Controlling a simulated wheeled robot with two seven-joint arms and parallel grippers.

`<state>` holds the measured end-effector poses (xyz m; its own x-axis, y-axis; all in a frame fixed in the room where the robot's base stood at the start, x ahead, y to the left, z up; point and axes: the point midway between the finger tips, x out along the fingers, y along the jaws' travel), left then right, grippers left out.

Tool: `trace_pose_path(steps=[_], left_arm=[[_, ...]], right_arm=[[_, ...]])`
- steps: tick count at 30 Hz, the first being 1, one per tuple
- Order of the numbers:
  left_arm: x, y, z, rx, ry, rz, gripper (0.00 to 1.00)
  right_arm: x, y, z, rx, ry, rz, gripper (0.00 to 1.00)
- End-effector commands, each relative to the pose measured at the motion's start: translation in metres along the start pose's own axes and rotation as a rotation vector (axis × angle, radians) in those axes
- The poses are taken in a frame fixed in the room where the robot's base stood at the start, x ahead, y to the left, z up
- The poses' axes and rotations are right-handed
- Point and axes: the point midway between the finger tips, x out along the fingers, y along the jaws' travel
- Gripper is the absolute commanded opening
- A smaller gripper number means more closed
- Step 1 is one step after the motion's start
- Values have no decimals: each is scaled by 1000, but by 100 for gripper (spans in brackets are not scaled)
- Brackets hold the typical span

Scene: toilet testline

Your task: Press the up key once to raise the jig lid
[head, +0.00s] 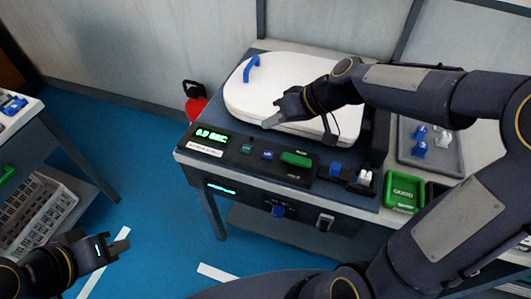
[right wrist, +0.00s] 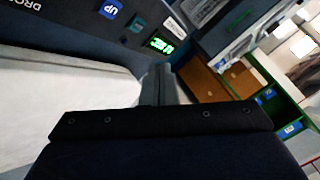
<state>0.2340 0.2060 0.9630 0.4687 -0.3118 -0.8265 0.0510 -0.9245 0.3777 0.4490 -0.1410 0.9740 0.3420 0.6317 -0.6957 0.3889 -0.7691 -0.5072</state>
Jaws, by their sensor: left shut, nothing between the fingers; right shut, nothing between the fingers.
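The blue up key (head: 268,154) sits on the dark control panel between a teal key (head: 246,148) and a long green key (head: 296,159). Its "UP" label shows in the right wrist view (right wrist: 111,9). The white lid (head: 255,88) lies down flat on the jig. My right gripper (head: 270,123) is shut and empty, over the lid's front edge, behind the up key and apart from it. Its fingertips show in the right wrist view (right wrist: 158,82). My left gripper (head: 121,246) is shut and empty over the floor at the lower left.
A lit green display (head: 211,135) is at the panel's left end. A blue switch (head: 335,169) and a white-topped part (head: 364,178) are at its right. A green bin (head: 404,191) and a grey tray (head: 443,160) stand further right. A side table (head: 65,165) is at left.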

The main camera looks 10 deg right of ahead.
Motion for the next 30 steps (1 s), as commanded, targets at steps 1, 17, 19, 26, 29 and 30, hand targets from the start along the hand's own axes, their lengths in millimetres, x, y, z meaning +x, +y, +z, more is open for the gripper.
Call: trace_pose_path(steps=[1,17,19,26,29,30], left_arm=[[0,0,0,0,0,0,0],[25,-11,12,0,0,0,0],[31,-14,16,0,0,0,0],[55,-25,28,0,0,0,0],[60,-27,30,0,0,0,0],[61,-28,31,0,0,0,0]], right_arm=[[0,0,0,0,0,0,0],[28,20,22,1,-3,0,0],[35,25,27,2,-3,0,0],[57,42,42,0,0,0,0],[61,44,45,0,0,0,0],[62,45,46,0,0,0,0]])
